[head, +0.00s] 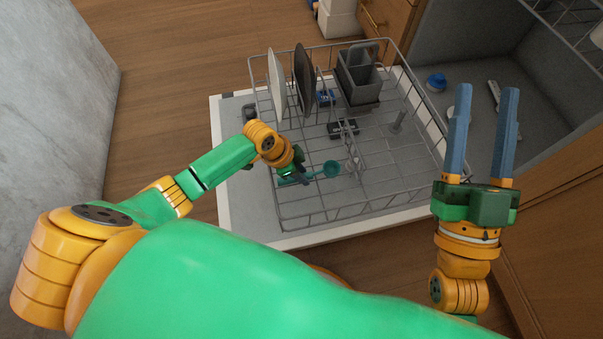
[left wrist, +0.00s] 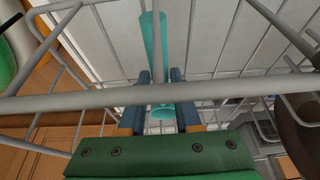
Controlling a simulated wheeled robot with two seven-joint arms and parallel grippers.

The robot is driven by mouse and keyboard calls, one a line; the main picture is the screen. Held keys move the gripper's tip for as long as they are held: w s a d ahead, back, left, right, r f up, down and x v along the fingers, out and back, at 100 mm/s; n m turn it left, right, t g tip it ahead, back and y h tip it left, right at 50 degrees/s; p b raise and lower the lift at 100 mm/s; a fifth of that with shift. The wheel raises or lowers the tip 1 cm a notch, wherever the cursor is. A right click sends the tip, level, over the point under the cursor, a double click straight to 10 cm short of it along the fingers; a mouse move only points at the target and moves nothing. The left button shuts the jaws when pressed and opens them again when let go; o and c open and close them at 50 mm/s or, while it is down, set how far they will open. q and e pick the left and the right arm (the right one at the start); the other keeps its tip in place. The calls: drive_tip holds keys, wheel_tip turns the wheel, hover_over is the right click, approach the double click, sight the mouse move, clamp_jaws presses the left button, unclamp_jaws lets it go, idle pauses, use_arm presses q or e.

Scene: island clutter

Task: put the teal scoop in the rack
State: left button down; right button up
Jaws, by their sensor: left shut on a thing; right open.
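The teal scoop (head: 331,168) shows in the head view at the near left part of the grey wire rack (head: 330,222), its round bowl toward the right. My left gripper (head: 301,178) is shut on its handle. In the left wrist view the teal handle (left wrist: 153,45) sticks out beyond the blue fingers (left wrist: 161,108), and rack wires cross in front of them. I cannot tell whether the scoop rests on the rack's bottom. My right gripper (head: 487,92) is open and empty, to the right of the rack.
The rack holds a white plate (head: 277,85), a dark plate (head: 303,80) and a grey cutlery basket (head: 358,80) at the back. A small dark item (head: 342,130) lies mid-rack. The rack's right front has free room.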

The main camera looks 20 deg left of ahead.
use_arm(q)
drive_tip(key=shift+f, duration=0.1)
use_arm(e)
drive_tip(key=shift+s+r+y, duration=0.25)
drive_tip(key=shift+r+y, duration=0.05)
drive_tip(key=shift+r, duration=0.05)
use_arm(q)
drive_tip(key=c, duration=0.6)
unclamp_jaws()
use_arm(e)
drive_tip(key=shift+s+r, duration=0.1)
drive_tip(key=shift+r, duration=0.05)
